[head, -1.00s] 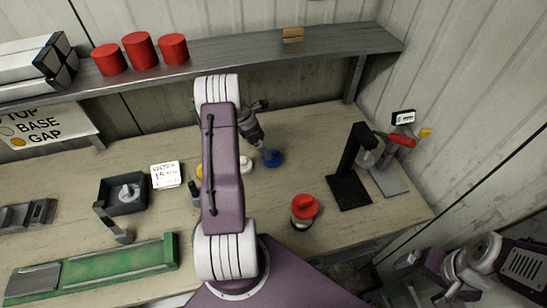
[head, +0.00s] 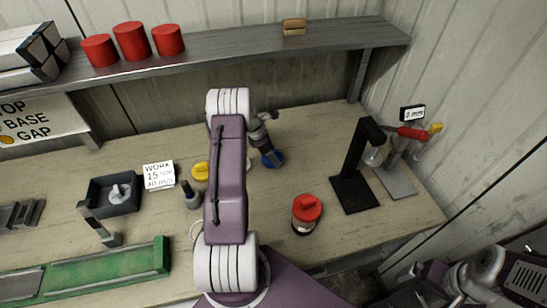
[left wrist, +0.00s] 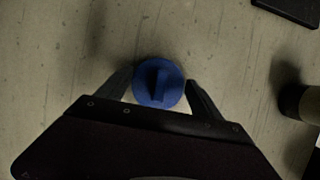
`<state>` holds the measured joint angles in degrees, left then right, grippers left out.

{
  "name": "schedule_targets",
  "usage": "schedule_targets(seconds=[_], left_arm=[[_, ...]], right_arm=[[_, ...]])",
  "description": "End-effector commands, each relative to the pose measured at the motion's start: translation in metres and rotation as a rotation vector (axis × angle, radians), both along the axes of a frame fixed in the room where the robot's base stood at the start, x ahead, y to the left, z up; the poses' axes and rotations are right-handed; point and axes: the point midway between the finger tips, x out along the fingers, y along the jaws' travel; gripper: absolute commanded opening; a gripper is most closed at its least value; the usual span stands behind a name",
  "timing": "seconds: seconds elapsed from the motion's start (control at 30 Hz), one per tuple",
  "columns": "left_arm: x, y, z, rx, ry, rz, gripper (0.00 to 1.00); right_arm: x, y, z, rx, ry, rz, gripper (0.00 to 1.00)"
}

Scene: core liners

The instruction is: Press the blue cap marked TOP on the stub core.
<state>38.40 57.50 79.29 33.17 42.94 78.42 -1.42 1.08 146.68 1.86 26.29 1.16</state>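The blue cap (head: 274,160) lies on the bench, right of my upper arm in the head view. In the left wrist view the blue cap (left wrist: 158,83) is a round disc with a raised bar across its middle. My left gripper (head: 266,150) reaches down over it. In the left wrist view the open fingers of my left gripper (left wrist: 160,80) stand on either side of the cap, close to its rim; contact is unclear. My right arm shows at the lower right, its fingers not clearly visible. I cannot identify the stub core for sure.
A red-lidded jar (head: 306,214) and a black stand (head: 355,180) stand to the right. A yellow cap (head: 200,171), a dark bottle (head: 191,196), a black tray (head: 114,196) and a green trough (head: 110,273) are to the left. A shelf (head: 230,48) runs behind.

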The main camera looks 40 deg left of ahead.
Motion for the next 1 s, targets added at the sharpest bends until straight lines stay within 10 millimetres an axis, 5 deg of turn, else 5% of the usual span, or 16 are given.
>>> schedule_targets(seconds=[0.73,1.0], left_arm=[[0.0,0.0,0.061,0.0,0.0,-0.001,0.43],[0.0,0.0,0.06,0.0,0.0,0.0,0.43]], right_arm=[[0.0,0.0,0.055,0.0,0.0,0.0,1.0],[0.0,0.0,0.054,0.0,0.0,0.0,1.0]])
